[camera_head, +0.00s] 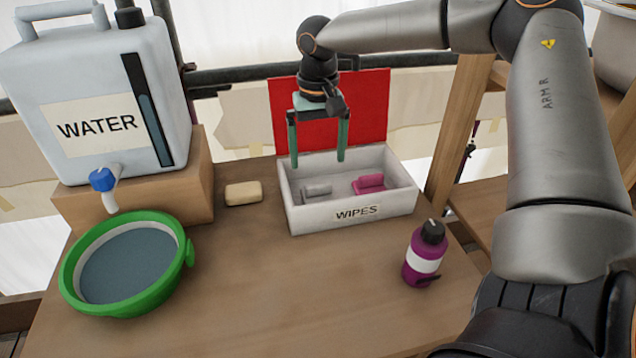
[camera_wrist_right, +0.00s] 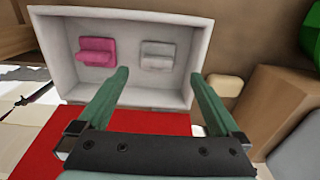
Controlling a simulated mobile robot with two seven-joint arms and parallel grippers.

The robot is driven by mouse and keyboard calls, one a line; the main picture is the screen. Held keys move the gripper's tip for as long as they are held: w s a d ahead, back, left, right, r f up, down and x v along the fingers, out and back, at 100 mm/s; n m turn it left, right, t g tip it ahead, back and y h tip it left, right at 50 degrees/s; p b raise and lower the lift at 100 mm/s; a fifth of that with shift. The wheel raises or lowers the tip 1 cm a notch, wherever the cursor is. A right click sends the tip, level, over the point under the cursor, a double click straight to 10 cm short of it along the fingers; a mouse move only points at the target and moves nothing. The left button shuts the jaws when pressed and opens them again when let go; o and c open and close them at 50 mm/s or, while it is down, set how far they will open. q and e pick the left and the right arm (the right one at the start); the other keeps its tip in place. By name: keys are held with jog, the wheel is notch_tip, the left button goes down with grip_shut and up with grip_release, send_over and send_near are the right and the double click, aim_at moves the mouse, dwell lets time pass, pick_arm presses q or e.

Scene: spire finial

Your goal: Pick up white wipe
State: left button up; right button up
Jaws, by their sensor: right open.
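The white wipe (camera_head: 317,190) lies folded inside the white box labelled WIPES (camera_head: 350,216), on its left side. A pink wipe (camera_head: 369,183) lies to its right in the same box. In the right wrist view the white wipe (camera_wrist_right: 157,55) is right of the pink wipe (camera_wrist_right: 96,51). My right gripper (camera_head: 318,160) is open and empty, with its green fingers pointing down over the back of the box. In the right wrist view its fingertips (camera_wrist_right: 158,75) are spread, with the white wipe showing beyond the gap. My left gripper is not in view.
A red panel (camera_head: 330,110) stands behind the box. A soap-like block (camera_head: 243,193) lies left of it. A purple bottle (camera_head: 425,255) stands front right. A green basin (camera_head: 75,275) and a water container (camera_head: 95,90) are at left. The table's front middle is clear.

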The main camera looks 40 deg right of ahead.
aim_at(319, 186)
notch_tip(319, 186, down, 4)
jog(key=shift+f, duration=0.2)
jog(key=f, duration=0.3)
jog(key=f+b, duration=0.1)
jog(key=f, duration=0.1)
jog(key=shift+w+d+f, duration=0.15)
jog(key=shift+d+f, duration=0.1)
jog(key=shift+f, duration=0.1)
jog(key=c, duration=1.1)
jog(key=shift+r, duration=0.1)
